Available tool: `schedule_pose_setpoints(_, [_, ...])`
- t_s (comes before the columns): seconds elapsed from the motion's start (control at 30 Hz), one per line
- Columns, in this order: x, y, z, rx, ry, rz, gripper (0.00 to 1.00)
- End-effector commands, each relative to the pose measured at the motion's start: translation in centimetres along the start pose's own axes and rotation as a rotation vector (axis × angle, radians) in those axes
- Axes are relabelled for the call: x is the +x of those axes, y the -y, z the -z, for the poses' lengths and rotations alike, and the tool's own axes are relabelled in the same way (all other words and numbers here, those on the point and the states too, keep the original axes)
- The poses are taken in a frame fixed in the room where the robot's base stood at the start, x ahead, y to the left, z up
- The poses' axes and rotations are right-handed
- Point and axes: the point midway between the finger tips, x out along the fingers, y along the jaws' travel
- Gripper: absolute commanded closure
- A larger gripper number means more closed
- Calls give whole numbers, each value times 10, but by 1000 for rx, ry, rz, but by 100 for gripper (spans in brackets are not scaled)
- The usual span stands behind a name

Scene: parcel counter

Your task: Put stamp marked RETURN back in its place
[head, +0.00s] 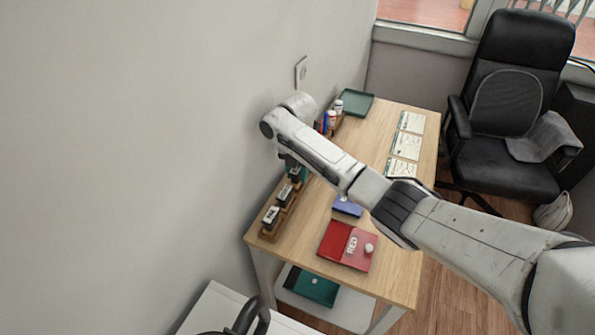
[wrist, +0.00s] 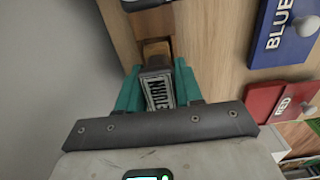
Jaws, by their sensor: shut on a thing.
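The stamp marked RETURN (wrist: 158,92) is between the teal fingers of my gripper (wrist: 158,86) in the wrist view, its lettered label facing the camera. My gripper is shut on it. In the head view my gripper (head: 297,172) is low over the wall side of the table, at the far end of a wooden stamp rack (head: 267,233). Other dark stamps with white labels (head: 271,215) stand in the rack's near part. Whether the held stamp touches the rack is hidden by the arm and fingers.
A red ink pad (head: 337,240) and a blue ink pad (head: 347,207) lie right of the rack. Bottles (head: 332,119) and a green tray (head: 356,102) stand farther back by the wall. Paper forms (head: 406,145) lie along the right edge. The wall is close on the left.

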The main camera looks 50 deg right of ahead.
Motion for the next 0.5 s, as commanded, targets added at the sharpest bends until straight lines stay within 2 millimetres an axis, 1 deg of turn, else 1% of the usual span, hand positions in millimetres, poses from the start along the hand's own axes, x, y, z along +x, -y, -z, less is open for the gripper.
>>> schedule_pose_setpoints(0.5, [14, 0, 0, 0, 0, 1, 100])
